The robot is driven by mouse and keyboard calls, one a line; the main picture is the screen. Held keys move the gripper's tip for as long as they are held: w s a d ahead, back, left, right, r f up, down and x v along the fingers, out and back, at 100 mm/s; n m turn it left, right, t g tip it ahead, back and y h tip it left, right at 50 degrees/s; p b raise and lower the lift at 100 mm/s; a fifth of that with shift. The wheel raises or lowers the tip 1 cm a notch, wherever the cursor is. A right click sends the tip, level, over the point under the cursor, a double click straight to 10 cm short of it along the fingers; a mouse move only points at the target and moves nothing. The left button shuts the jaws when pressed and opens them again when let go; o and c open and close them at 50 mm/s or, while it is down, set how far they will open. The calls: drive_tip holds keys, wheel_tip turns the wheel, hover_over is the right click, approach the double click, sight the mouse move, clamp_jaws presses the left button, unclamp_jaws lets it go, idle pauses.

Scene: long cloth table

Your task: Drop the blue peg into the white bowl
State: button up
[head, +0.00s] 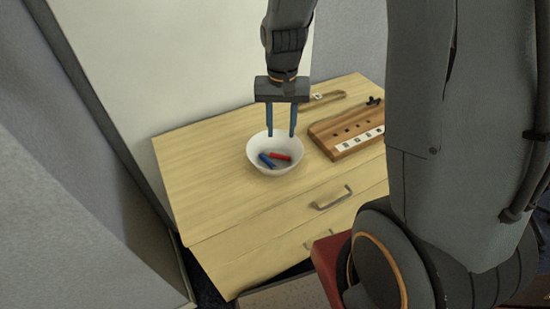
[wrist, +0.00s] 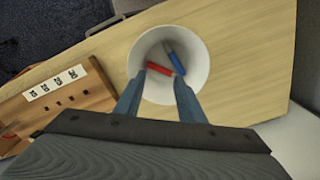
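The white bowl (head: 257,148) stands on the wooden cabinet top; it also shows in the wrist view (wrist: 146,92). The blue peg (head: 266,160) lies inside the bowl, and it shows in the wrist view (wrist: 174,58). A red peg (head: 281,156) lies in the bowl close beside the blue one, also in the wrist view (wrist: 159,68). My gripper (head: 282,136) points down over the far side of the bowl, with its two blue fingers apart and nothing between them. In the wrist view my gripper (wrist: 158,74) is also spread wide.
A wooden block with holes and a white label strip (head: 350,130) lies right of the bowl on the cabinet top (head: 205,175). A small dark item sits at its far corner. A wall stands behind. The top left of the bowl is clear.

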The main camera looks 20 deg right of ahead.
drive_tip(key=shift+r, duration=1.55)
drive_tip(key=s+r+n+t, duration=0.1)
drive_tip(key=s+n, duration=0.2)
drive_tip(key=s, duration=0.8)
drive_tip(key=shift+r+n, duration=0.4)
